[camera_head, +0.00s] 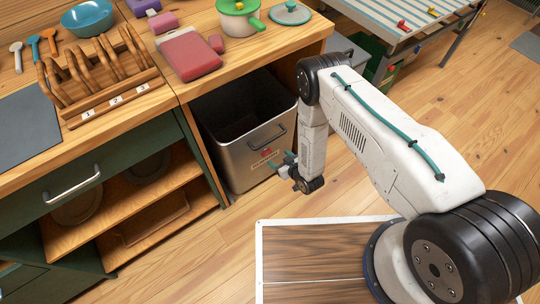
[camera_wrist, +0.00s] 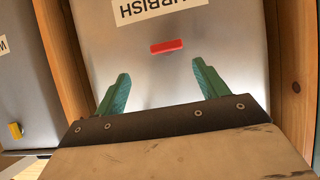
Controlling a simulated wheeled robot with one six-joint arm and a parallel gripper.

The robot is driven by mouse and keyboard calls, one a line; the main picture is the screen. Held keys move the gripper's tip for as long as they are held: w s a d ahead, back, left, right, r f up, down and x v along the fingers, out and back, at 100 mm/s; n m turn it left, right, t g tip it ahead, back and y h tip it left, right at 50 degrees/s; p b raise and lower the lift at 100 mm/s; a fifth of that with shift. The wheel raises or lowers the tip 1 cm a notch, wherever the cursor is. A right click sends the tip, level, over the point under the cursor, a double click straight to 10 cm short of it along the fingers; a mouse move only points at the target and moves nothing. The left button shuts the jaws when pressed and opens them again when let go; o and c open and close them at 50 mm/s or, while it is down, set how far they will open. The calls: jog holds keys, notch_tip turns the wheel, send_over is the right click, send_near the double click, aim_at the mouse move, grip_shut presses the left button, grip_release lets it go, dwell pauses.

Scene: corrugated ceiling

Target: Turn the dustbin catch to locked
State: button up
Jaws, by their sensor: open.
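The dustbin (camera_head: 235,165) is a grey metal bin under the wooden counter, with a bar handle and a small label on its front. In the wrist view its front (camera_wrist: 240,50) fills the middle, with an upside-down label (camera_wrist: 158,8) reading "RUBBISH". The red catch (camera_wrist: 167,46) is a short bar lying nearly level in that picture, slightly tilted. My gripper (camera_head: 284,164) is in front of the bin. In the wrist view my gripper (camera_wrist: 160,74) has its green fingers spread and empty, with the catch just past the tips, between their lines. Contact is not visible.
A second grey bin (camera_wrist: 25,90) with a yellow catch (camera_wrist: 15,131) stands beside it, past a wooden post (camera_wrist: 62,60). Another wooden post (camera_wrist: 293,80) borders the other side. The counter (camera_head: 260,55) overhangs the bin. The floor in front is clear.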

aim_at(268, 153)
jog(key=shift+t+y, duration=0.3)
jog(key=shift+t, duration=0.1)
jog(key=x, duration=0.4)
jog(key=s+f+x, duration=0.1)
jog(key=x, duration=0.2)
jog(key=shift+a, duration=0.35)
jog(key=shift+c, duration=0.3)
jog(key=c, duration=0.9)
